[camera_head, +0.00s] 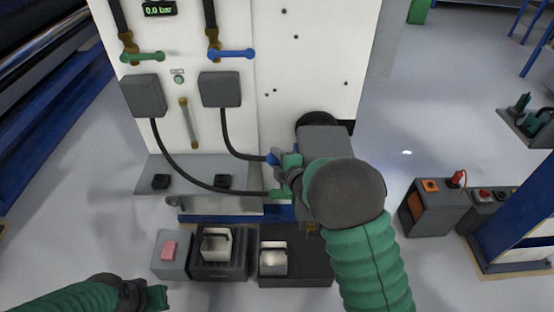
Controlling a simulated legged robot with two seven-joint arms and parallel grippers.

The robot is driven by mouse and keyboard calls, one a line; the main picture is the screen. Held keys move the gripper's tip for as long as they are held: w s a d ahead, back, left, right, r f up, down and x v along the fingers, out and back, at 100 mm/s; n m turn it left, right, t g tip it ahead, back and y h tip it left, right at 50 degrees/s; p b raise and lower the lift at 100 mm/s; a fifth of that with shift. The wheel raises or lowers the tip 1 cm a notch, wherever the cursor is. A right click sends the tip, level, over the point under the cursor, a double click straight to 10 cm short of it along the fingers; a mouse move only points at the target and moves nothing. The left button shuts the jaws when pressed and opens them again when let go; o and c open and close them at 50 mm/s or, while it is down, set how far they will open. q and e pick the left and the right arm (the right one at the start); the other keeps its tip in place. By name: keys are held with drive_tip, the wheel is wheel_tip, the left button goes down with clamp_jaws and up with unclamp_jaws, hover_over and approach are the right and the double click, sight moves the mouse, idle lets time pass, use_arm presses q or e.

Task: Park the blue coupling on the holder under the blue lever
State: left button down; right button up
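The blue lever (231,54) is at the upper right of the white panel, above a grey box (220,89). A black hose runs from that box to the blue coupling (272,157), just left of my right gripper (289,172). The gripper's fingers are partly hidden by its wrist, so I cannot tell whether they grip the coupling. The black holder (222,181) under the blue lever sits on the grey shelf (190,194), with no coupling visible on it. My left gripper (158,297) is low at the left, away from the shelf, its opening unclear.
A green lever (141,57) and a second black holder (160,181) are further left. Another hose crosses the shelf front to a green part (278,193) near my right gripper. Boxes with white containers (273,258) stand below.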

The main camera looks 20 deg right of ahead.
drive_tip(key=shift+f, duration=0.1)
clamp_jaws()
drive_tip(key=shift+a, duration=0.1)
drive_tip(key=shift+w+a+f, duration=0.1)
drive_tip(key=shift+w+a, duration=0.15)
drive_tip(key=shift+a, duration=0.15)
drive_tip(key=shift+w+a+b, duration=0.25)
drive_tip(key=shift+a+b, duration=0.05)
drive_tip(key=shift+a, duration=0.65)
drive_tip(key=shift+w+a+b, duration=0.25)
drive_tip(key=shift+a, duration=0.7)
